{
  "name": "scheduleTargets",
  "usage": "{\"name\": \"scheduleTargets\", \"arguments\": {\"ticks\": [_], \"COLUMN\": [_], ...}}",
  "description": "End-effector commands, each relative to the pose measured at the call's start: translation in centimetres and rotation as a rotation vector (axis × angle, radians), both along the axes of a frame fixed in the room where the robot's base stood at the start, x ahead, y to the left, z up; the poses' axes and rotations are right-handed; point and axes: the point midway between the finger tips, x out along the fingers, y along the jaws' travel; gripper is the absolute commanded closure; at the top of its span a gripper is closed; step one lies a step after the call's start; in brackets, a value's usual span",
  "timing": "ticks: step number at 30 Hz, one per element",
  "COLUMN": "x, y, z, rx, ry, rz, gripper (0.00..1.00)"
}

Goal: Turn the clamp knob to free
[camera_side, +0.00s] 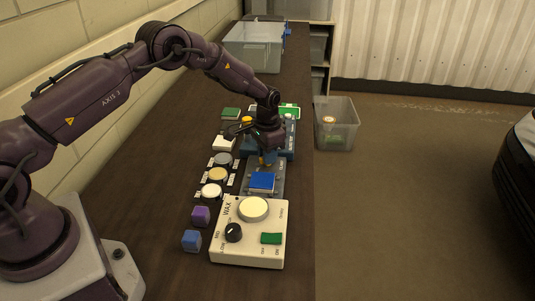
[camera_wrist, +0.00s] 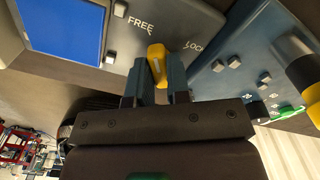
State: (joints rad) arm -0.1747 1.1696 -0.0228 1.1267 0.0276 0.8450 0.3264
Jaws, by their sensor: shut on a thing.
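The yellow clamp knob (camera_wrist: 156,62) stands on a grey-blue plate (camera_wrist: 130,66) marked FREE on the left and LOCK on the right in the wrist view. My gripper (camera_wrist: 157,76) is shut on the knob, with one dark finger on each side of it. The knob lies between the two labels; I cannot tell exactly which one it points to. In the side view my gripper (camera_side: 265,156) reaches down to the knob (camera_side: 263,161) at the far end of the plate. A blue pad (camera_side: 262,181) sits on the same plate.
A white WAX box (camera_side: 273,226) with a dark dial stands nearer the side camera. A blue box (camera_side: 285,149) stands just beyond my gripper. Round pads (camera_side: 218,174) and purple (camera_side: 200,215) and blue (camera_side: 191,240) cubes lie left. A clear bin (camera_side: 337,138) is right of the bench.

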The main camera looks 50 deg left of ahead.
Motion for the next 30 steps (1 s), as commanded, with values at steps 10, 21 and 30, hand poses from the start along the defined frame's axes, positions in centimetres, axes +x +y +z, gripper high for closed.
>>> {"name": "scheduleTargets", "arguments": {"ticks": [10,21,30], "x": [0.00,-0.01,-0.02], "y": [-0.01,-0.01,-0.01], "z": [0.15,0.16,0.15], "rx": [0.000,0.000,-0.001], "ry": [0.002,0.002,0.002], "rz": [0.159,0.197,0.198], "gripper": [1.00,1.00,0.69]}}
